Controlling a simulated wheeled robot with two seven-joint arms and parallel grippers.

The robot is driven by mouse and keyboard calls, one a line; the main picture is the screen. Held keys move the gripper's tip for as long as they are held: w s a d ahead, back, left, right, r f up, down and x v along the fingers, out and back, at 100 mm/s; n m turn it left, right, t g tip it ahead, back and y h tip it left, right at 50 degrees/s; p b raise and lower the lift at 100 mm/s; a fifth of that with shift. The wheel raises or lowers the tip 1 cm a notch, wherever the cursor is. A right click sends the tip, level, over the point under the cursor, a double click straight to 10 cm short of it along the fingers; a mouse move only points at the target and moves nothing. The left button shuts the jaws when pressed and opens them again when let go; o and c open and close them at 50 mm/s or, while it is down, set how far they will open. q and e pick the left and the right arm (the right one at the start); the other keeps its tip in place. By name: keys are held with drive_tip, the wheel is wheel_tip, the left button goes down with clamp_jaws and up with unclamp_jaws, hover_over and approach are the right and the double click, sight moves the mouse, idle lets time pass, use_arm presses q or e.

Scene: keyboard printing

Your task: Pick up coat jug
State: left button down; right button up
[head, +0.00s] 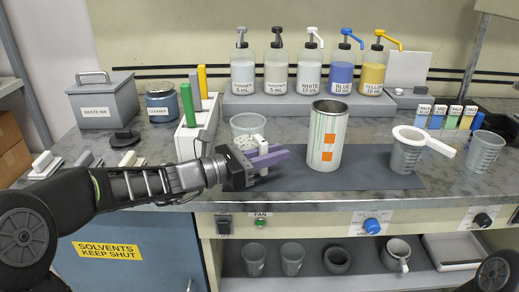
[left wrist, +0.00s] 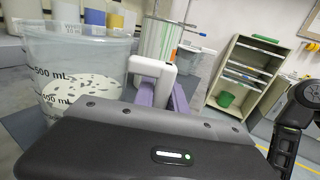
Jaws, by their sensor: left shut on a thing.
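The coat jug is a clear measuring jug (head: 245,122) with a pale speckled content, standing upright on the bench left of the tall can. In the left wrist view the jug (left wrist: 75,65) fills the left side and shows a 500 mL mark. Its white handle (left wrist: 155,70) is between the purple fingers of my left gripper (head: 268,157). The gripper is shut on this handle, and in the left wrist view the gripper (left wrist: 160,90) hides part of it. The gripper body hides the jug's lower front in the head view. My right gripper is in neither view.
A tall spattered can (head: 325,138) stands close right of the jug on a dark mat (head: 375,178). Pump bottles (head: 308,72) line a shelf behind. A beaker with a strainer (head: 405,155) and another clear jug (head: 485,152) stand right. A white rack (head: 190,135) is close left.

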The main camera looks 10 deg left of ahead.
use_arm(q)
drive_tip(key=shift+r, duration=0.2)
wheel_tip(320, 180, up, 10)
drive_tip(key=p, duration=0.2)
drive_tip(key=shift+f, duration=0.15)
idle(0.3)
drive_tip(key=c, duration=1.9)
unclamp_jaws()
clamp_jaws()
